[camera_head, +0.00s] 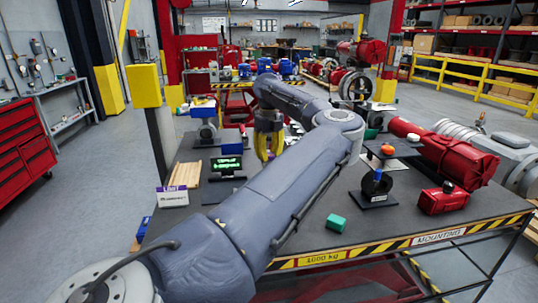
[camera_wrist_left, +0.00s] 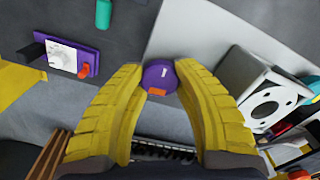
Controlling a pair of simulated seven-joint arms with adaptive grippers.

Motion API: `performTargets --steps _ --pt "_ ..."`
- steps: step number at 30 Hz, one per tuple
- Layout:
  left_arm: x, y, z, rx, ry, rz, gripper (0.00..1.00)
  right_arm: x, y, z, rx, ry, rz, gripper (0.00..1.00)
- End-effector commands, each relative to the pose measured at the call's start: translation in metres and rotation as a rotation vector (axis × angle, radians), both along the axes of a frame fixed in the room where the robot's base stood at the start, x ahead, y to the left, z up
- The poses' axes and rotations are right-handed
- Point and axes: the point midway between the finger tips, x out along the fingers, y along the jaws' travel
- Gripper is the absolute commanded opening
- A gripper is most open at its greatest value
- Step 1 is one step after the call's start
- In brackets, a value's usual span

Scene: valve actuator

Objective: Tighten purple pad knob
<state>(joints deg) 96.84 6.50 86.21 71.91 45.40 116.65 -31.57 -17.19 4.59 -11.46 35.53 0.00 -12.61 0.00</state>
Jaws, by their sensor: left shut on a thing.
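The purple round knob (camera_wrist_left: 160,76), with a small orange patch on its face, sits between the yellow fingertips of my left gripper (camera_wrist_left: 159,86) in the left wrist view. The fingers are shut on it from both sides. In the head view my left gripper (camera_head: 268,143) points down over the far part of the table. The knob cannot be made out there, behind the gripper and arm. My right gripper does not show in either view.
In the wrist view, a purple panel (camera_wrist_left: 88,53) lies left and a white housing (camera_wrist_left: 265,95) stands right of the fingers.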

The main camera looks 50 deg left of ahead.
Motion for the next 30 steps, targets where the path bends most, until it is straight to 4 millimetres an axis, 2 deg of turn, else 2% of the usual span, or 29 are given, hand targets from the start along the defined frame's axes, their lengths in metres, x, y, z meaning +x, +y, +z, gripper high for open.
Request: performTargets --steps 9,23,24,30 --pt "0.0000 0.0000 0.0000 0.000 0.000 -0.078 0.02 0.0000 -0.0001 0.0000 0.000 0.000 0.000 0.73" --pt "-0.0001 0.0001 0.0000 0.000 0.000 -0.087 0.02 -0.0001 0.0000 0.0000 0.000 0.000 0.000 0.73" --pt "-0.0001 0.0001 0.0000 0.000 0.000 -0.087 0.35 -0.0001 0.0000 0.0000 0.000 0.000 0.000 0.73" --pt "-0.0001 0.0001 0.0000 0.000 0.000 -0.087 0.58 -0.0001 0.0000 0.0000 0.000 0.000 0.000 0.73"
